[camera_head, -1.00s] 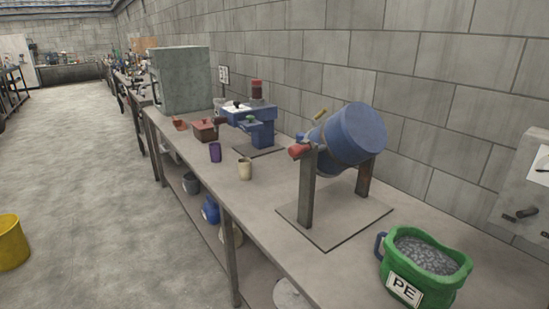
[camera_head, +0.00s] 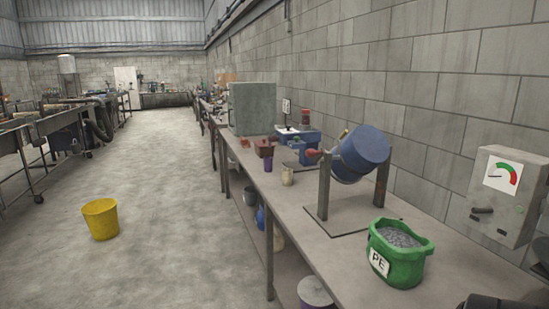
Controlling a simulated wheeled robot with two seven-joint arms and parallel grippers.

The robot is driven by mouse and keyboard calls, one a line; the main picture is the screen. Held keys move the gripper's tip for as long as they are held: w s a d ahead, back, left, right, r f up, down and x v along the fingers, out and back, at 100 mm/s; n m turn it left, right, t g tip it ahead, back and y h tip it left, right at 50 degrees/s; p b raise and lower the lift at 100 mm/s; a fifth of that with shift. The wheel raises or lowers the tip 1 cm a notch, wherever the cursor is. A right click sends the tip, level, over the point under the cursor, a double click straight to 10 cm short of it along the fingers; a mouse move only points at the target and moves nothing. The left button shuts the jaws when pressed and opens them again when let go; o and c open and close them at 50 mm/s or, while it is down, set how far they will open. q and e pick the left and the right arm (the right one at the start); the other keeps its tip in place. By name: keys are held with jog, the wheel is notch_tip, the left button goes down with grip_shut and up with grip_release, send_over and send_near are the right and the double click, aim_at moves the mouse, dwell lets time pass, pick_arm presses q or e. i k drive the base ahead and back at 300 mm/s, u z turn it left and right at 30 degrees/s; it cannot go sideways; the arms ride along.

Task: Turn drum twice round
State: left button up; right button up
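The blue drum (camera_head: 362,150) sits tilted in a stand with two dark posts (camera_head: 324,187) on a flat base plate on the bench. A red part (camera_head: 314,156) shows at the drum's left side, and a yellowish piece (camera_head: 343,134) shows near its upper left. Neither of my grippers can be made out. A dark rounded shape at the bottom right edge may be part of my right arm, but its gripper does not show.
A green bag of grey pellets (camera_head: 397,254) marked PE stands on the bench (camera_head: 300,215) in front of the drum. A grey box with a gauge (camera_head: 507,197) is on the wall at right. A yellow bucket (camera_head: 101,219) stands on the open floor at left.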

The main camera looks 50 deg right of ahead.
aim_at(365, 148)
jog(key=z, duration=0.05)
jog(key=i, duration=1.5)
jog(key=z, duration=0.6)
jog(key=i, duration=1.75)
jog(key=z, duration=2.05)
jog(key=i, duration=0.8)
jog(key=z, duration=0.8)
